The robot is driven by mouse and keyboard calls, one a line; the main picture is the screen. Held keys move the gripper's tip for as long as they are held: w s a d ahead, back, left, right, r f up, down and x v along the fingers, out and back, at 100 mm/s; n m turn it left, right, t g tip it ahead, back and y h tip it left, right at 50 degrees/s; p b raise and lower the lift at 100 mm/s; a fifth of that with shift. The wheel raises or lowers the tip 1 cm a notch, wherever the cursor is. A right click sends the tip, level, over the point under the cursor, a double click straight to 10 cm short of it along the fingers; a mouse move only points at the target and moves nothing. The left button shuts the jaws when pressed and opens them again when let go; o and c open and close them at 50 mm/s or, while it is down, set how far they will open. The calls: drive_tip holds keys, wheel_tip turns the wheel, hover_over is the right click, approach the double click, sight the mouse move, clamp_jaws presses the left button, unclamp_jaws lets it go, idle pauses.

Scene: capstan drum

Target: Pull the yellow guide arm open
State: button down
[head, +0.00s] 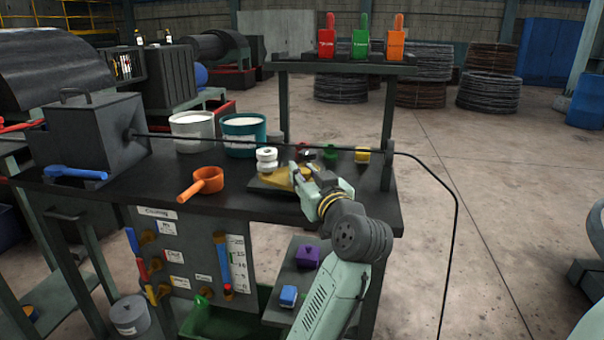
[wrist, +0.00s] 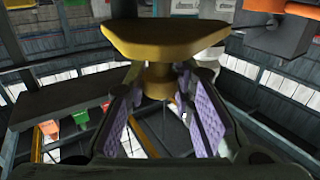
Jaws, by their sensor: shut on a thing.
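The yellow guide arm (head: 279,177) lies low on a dark plate (head: 262,186) near the right end of the bench, partly hidden by my gripper. My gripper (head: 298,171) reaches in from the lower right and is shut on it. In the wrist view the yellow part shows a broad flat piece (wrist: 165,38) with a narrower round stem (wrist: 157,79). The purple-padded fingers of my gripper (wrist: 157,90) stand on either side of that stem. How far the guide arm is swung cannot be told.
White stacked rollers (head: 266,159) stand just left of the guide arm.

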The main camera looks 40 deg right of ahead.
idle(0.4)
drive_tip(key=c, duration=1.3)
unclamp_jaws()
drive_tip(key=shift+c, duration=0.2)
drive_tip(key=v, duration=1.2)
